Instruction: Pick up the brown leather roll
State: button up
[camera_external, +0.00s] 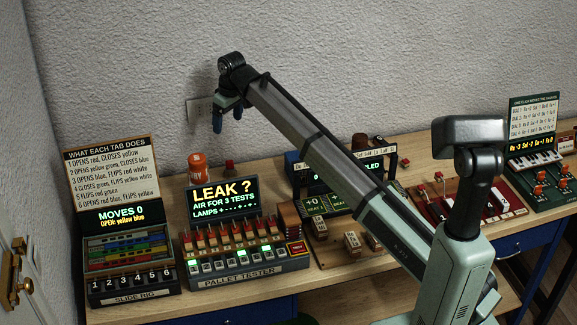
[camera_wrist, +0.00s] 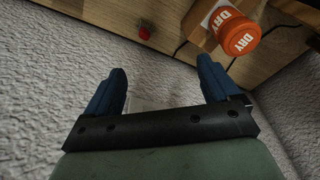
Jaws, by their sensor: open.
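I cannot make out a brown leather roll for certain in either view. A small dark brown shape (camera_external: 360,141) shows at the back of the bench behind my arm, too small to identify. My gripper (camera_external: 227,123) is raised high in front of the wall, above the back of the bench. Its two blue fingers are apart and empty, as the wrist view (camera_wrist: 162,66) also shows. In that view an orange container marked DRY (camera_wrist: 237,36) lies beyond the right finger, apart from it.
The orange container (camera_external: 197,167) and a small red-topped item (camera_external: 229,165) stand behind the pallet tester (camera_external: 245,262). My arm crosses above the middle.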

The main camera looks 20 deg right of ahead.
jog(key=w+d+m, duration=0.2)
jog(key=w+d, duration=0.1)
jog(key=d, duration=1.3)
jog(key=w+d+m, duration=0.2)
jog(key=d, duration=1.4)
jog(key=s+d+f+m+t, duration=0.1)
jog(key=s+d, duration=0.2)
jog(key=d, duration=0.5)
jog(key=s+d+m, duration=0.1)
jog(key=s+d, duration=0.1)
jog(key=d, duration=0.5)
jog(key=n+t+y, duration=0.1)
jog(key=n+t, duration=0.1)
jog(key=n, duration=0.2)
send_near(361, 137)
jog(key=shift+g, duration=0.3)
jog(key=x, duration=0.4)
jog(key=shift+w+d+f, duration=0.1)
jog(key=shift+w+f, duration=0.2)
jog(key=shift+w, duration=0.05)
jog(key=shift+x, duration=3)
jog(key=shift+s, duration=0.1)
